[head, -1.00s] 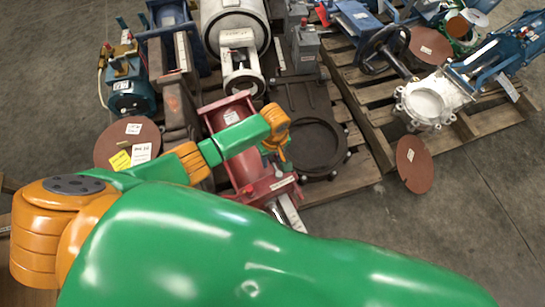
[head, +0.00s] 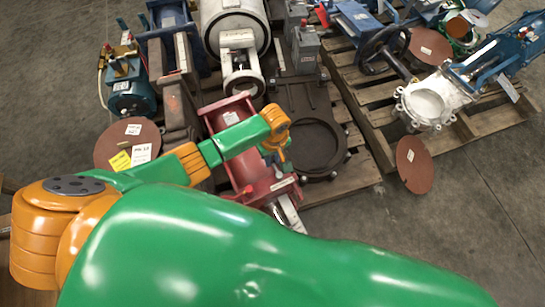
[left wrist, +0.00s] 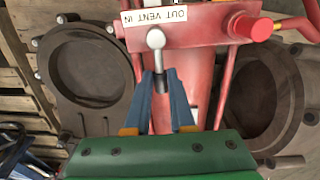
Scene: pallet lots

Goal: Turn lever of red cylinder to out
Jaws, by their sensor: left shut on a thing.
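The red cylinder (head: 249,172) lies on a pallet in the middle of the head view, partly behind my left forearm. In the left wrist view its red body (left wrist: 202,75) runs down the middle. A white label (left wrist: 153,16) there carries the words OUT, VENT and IN. Below the label is the grey metal lever (left wrist: 156,40) with a rounded pivot end. Its darker lower part sits between the blue fingers of my left gripper (left wrist: 161,82), which is shut on it. In the head view the lever is hidden and my left gripper (head: 283,160) shows small beside the cylinder.
A red knob (left wrist: 262,29) and red pipe stand close right of the lever. Dark ring-shaped valve bodies (left wrist: 88,85) lie on both sides. Bare floor lies at right.

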